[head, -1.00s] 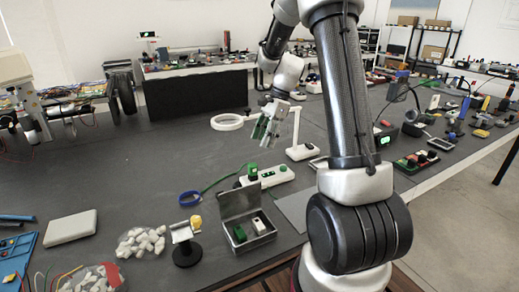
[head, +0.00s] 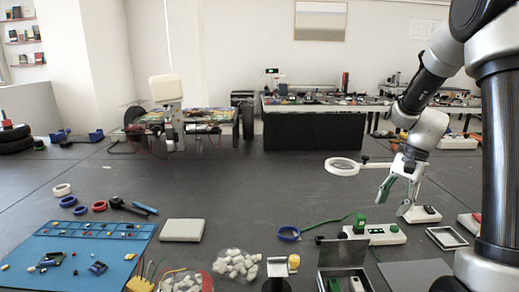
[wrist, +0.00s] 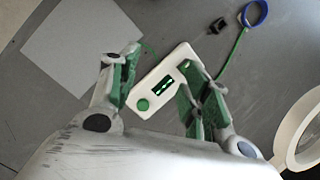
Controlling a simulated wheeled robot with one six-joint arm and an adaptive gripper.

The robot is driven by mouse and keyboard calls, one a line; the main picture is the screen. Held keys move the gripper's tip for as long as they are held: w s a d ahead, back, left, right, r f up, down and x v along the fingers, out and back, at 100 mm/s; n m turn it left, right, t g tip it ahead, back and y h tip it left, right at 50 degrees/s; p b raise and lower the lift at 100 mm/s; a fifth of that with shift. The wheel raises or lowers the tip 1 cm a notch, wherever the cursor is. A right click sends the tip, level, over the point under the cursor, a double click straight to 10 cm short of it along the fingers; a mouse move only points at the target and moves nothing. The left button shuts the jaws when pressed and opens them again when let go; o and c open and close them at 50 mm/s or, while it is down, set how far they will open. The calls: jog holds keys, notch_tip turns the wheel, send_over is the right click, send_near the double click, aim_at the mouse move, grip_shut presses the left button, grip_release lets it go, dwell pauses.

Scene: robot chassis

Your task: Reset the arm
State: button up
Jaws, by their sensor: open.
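My gripper (head: 400,190) is at the right of the head view, above the dark table, with green-padded fingers spread apart. It is open and nothing is between the fingers. In the wrist view my gripper (wrist: 160,95) points down over a white power strip (wrist: 165,82) with a green button and a lit green display. The strip lies beyond the fingertips. My arm rises along the right edge of the head view.
A ring magnifier (head: 343,166) stands beside my gripper on the left. A power strip with a green plug (head: 380,235), an open metal box (head: 345,270) and a blue ring (head: 289,233) lie in front. A blue mat (head: 120,255) is at lower left. The table's middle is clear.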

jog(key=s+a+r+n+t+h, duration=0.1)
jog(key=s+r+n, duration=0.4)
jog(key=s, duration=0.5)
jog(key=s+a+r+n+t+h, duration=0.2)
jog(key=s+r+n, duration=0.4)
jog(key=s+r, duration=0.4)
jog(key=shift+s+a+t, duration=0.5)
jog(key=shift+s+t, duration=0.3)
jog(key=shift+t, duration=0.5)
